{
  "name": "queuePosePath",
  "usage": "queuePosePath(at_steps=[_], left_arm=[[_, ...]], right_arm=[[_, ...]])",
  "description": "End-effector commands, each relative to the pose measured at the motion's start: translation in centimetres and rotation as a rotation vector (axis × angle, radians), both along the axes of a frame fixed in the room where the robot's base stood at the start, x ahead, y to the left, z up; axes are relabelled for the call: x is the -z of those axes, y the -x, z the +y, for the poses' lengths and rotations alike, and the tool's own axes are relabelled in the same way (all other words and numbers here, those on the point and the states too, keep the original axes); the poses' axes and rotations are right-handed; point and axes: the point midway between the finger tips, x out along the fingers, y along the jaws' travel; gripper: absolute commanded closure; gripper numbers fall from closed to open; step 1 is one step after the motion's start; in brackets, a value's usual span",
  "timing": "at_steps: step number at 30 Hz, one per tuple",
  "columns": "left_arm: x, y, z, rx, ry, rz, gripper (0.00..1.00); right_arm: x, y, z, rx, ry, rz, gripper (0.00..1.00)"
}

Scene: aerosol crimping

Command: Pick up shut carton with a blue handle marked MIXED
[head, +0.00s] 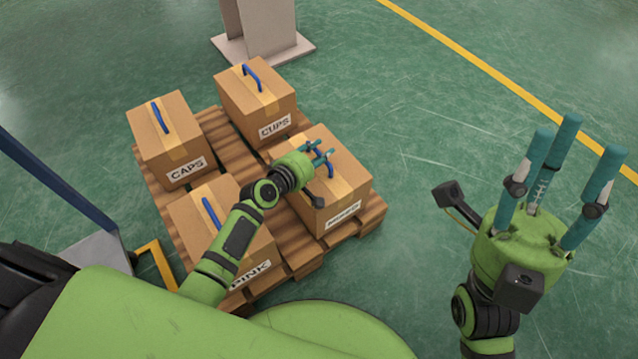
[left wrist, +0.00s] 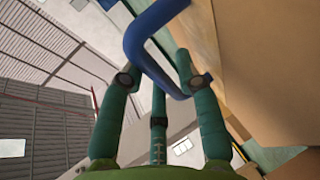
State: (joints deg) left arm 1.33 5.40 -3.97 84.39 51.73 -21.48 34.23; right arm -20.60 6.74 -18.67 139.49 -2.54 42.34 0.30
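The shut carton (head: 345,190) with a blue handle (head: 318,160) stands at the right corner of the pallet. Its label (head: 343,215) is blurred but looks like MIXED. My left gripper (head: 318,152) is at the handle above the carton's top, its fingers apart. In the left wrist view the blue handle (left wrist: 150,65) passes among the fingertips, close to them; firm contact cannot be made out. The carton's brown side (left wrist: 265,75) fills the right of that view. My right gripper (head: 560,180) is open and empty, raised at the right, away from the cartons.
The wooden pallet (head: 222,150) also bears cartons marked CAPS (head: 165,140), CUPS (head: 250,95) and PINK (head: 215,220), each with a blue handle. A grey pedestal (head: 262,35) stands behind. A blue post (head: 60,180) is at the left. The green floor right of the pallet is clear.

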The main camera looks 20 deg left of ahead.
Motion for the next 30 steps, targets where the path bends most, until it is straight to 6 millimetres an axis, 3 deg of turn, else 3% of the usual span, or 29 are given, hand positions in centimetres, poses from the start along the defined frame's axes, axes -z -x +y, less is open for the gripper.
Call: queuePosePath(at_steps=[7,9,10,23,30], left_arm=[[0.0,-0.2,-0.1,0.000,-0.001,0.000,0.67],[0.0,-0.2,-0.1,0.000,-0.001,0.000,0.95],[0.0,-0.2,-0.1,0.000,-0.001,0.000,1.00],[-1.0,-0.5,0.0,-0.003,0.000,-0.015,1.00],[-3.4,-0.5,0.0,-0.003,0.001,-0.017,1.00]], right_arm=[[0.0,0.1,-0.1,0.001,-0.004,-0.006,0.60],[0.0,0.0,-0.1,0.001,-0.004,-0.006,0.60],[0.0,0.0,-0.1,0.001,-0.003,-0.005,0.60],[-0.3,-0.1,0.1,0.000,0.004,0.007,0.60],[-1.5,-1.2,1.7,-0.008,0.075,0.128,0.60]])
